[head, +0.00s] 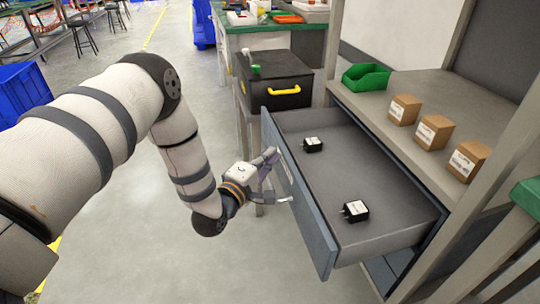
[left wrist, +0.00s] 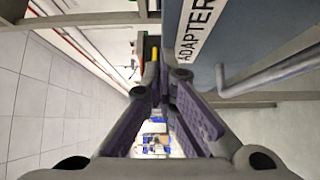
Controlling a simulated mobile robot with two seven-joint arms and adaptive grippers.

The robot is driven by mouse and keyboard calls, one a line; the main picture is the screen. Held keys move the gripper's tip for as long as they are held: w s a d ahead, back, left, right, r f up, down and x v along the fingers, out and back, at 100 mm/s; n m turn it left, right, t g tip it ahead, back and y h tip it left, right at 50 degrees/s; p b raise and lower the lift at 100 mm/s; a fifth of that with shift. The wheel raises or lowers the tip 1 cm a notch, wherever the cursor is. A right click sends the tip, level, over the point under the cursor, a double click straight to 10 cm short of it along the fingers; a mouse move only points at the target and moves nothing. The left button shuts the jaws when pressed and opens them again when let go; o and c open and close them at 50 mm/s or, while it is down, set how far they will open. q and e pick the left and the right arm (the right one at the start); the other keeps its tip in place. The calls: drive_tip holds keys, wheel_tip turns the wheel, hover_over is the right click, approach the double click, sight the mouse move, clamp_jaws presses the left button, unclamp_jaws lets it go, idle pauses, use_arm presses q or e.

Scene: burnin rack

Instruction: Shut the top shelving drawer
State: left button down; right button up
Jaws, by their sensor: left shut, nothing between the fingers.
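The top shelving drawer (head: 318,232) is pulled well out of the shelving unit, in the head view. Its grey tray holds two small black adapters with white labels (head: 313,145) (head: 355,211). My left gripper (head: 272,156) is at the outer side of the drawer's front panel, shut and empty. In the left wrist view its fingertips (left wrist: 155,72) are together beside the blue-grey front panel (left wrist: 240,35), which bears a white "ADAPTER" label (left wrist: 200,25). The bar handle (left wrist: 270,72) is to the right of the fingers, apart from them. My right gripper is in neither view.
Several small brown boxes (head: 435,131) and a green bin (head: 366,77) stand on the shelf above the drawer. A black case with a yellow handle (head: 284,91) is behind the drawer. The floor (head: 150,240) left of the drawer is clear.

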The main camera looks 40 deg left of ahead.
use_arm(q)
drive_tip(key=w+d+b, duration=1)
drive_tip(key=w+d, duration=0.5)
drive_tip(key=w, duration=0.3)
drive_tip(key=shift+w+d+r, duration=0.15)
drive_tip(key=shift+d, duration=0.2)
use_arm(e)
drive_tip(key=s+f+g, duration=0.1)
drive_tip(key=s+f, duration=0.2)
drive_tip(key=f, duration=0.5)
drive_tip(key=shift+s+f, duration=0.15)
use_arm(q)
drive_tip(key=shift+r, duration=0.1)
